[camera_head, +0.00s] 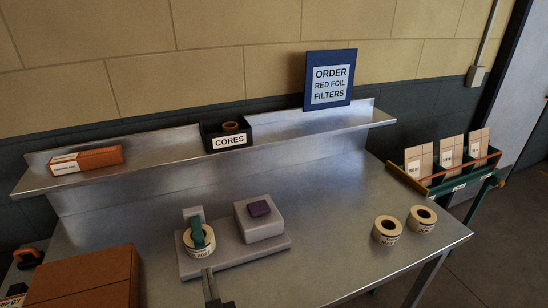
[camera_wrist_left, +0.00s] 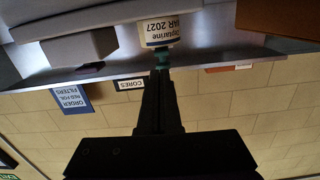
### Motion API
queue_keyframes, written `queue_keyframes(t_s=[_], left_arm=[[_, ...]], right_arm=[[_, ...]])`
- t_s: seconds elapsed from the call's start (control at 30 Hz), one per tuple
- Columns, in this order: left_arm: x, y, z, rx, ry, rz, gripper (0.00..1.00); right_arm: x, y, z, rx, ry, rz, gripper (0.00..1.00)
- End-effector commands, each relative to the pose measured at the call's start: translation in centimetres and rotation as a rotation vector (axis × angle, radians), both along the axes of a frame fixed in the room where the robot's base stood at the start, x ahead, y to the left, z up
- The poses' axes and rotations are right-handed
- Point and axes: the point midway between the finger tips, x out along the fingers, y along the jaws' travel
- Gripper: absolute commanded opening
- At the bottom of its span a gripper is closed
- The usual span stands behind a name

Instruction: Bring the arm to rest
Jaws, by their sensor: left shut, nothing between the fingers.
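My left gripper (camera_head: 209,274) comes in at the bottom of the head view, just in front of a grey fixture (camera_head: 264,248). Its fingers are shut and empty. They also show together in the left wrist view (camera_wrist_left: 161,76), pointing toward a labelled roll (camera_wrist_left: 160,38). In the head view this roll (camera_head: 198,247) sits at the fixture's left end, with a teal part (camera_head: 197,232) at its centre. I cannot tell whether the fingertips touch the teal part. A purple piece (camera_head: 259,209) lies on the fixture's grey block (camera_head: 256,227). My right gripper is not in view.
Two labelled rolls (camera_head: 387,230) stand at the table's right. A brown box (camera_head: 85,282) is at front left. The back shelf (camera_head: 165,159) holds an orange box (camera_head: 86,160), a CORES bin (camera_head: 228,140) and an order sign (camera_head: 330,80). A rack with cartons (camera_head: 450,153) stands right.

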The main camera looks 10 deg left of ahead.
Motion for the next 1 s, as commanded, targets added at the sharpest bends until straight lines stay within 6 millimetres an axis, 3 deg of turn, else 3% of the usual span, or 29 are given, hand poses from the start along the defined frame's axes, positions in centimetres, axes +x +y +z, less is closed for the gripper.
queue_keyframes(t_s=[0.17, 0.3, 0.4, 0.57, 0.7, 1.0], left_arm=[[-0.9, 1.8, -0.7, -0.011, 0.132, 0.052, 0.00], [-3.0, 3.6, -2.5, -0.053, 0.383, 0.089, 0.00], [-5.0, 3.9, -3.8, -0.099, 0.573, 0.064, 0.00], [-7.8, 2.2, -4.8, -0.187, 0.815, -0.065, 0.00], [-9.6, -0.3, -4.5, -0.256, 0.939, -0.224, 0.00], [-11.0, -4.1, -3.0, -0.322, 1.002, -0.457, 0.00]], right_arm=[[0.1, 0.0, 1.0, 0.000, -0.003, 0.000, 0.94], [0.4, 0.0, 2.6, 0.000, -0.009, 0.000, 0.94], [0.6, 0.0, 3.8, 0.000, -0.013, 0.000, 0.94], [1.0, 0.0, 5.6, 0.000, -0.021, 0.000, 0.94], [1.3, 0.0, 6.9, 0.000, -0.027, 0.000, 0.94], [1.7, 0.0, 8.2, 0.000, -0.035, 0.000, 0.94]])
